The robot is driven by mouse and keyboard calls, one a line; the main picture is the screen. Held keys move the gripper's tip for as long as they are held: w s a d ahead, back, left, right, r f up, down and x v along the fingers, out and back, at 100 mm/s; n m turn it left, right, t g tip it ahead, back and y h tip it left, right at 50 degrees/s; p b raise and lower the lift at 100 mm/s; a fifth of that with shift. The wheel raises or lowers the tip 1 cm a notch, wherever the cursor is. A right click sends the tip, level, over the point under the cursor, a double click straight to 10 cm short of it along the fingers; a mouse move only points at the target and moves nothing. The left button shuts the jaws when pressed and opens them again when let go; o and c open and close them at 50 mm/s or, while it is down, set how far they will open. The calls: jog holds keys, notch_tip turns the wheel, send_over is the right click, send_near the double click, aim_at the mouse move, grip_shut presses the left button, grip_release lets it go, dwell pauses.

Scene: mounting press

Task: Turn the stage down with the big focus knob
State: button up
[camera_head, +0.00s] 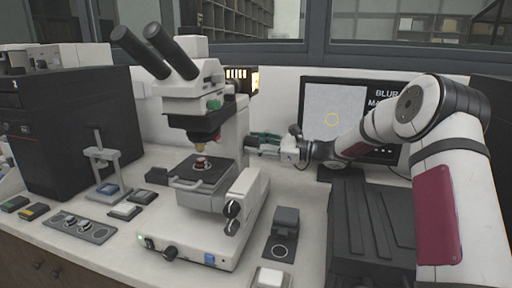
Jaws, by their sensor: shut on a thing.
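The microscope (222,120) stands mid-bench, with its dark stage (222,172) below the objective (205,139). A small round dark-red mount (203,163) sits on the stage, with a small gap seen under the objective. My gripper (258,141) reaches in from the right, low beside the microscope's upright column. Its teal fingers are shut at the column's right side, where the big focus knob sits; the fingers hide most of that knob. Two stacked black knobs (232,210) hang at the stage's right front, clear of my gripper.
A monitor (328,110) behind my arm shows a grey picture, a yellow circle and partly hidden text beginning "BLUR". A dark box-shaped machine (75,120) stands left. A small dark block (284,222) and a light square piece (270,278) lie right of the microscope base.

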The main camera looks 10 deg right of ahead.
jog(key=n+b, duration=0.1)
jog(key=n, duration=0.1)
jog(key=n+b, duration=0.1)
jog(key=n, duration=0.1)
jog(key=n+b, duration=0.1)
jog(key=n, duration=0.1)
jog(key=shift+f+n, duration=0.25)
jog(key=shift+n, duration=0.05)
jog(key=n+b, duration=0.5)
jog(key=shift+f+n, duration=0.2)
jog(key=shift+n, duration=0.1)
jog(key=n+b, duration=0.1)
jog(key=b, duration=0.1)
jog(key=n+b, duration=0.2)
jog(key=b, duration=0.1)
jog(key=shift+s+f+n+g, duration=0.1)
jog(key=shift+f+n+g, duration=0.05)
jog(key=shift+n+g, duration=0.15)
jog(key=n+b, duration=0.3)
jog(key=b, duration=0.2)
jog(key=shift+f+n+b, duration=0.1)
jog(key=shift+n+b, duration=0.25)
jog(key=shift+n, duration=0.05)
jog(key=n+b, duration=0.3)
jog(key=b, duration=0.1)
jog(key=shift+b, duration=0.35)
jog(key=shift+n+b, duration=0.9)
jog(key=shift+b, duration=0.3)
jog(key=shift+r, duration=0.2)
jog(key=o, duration=1.1)
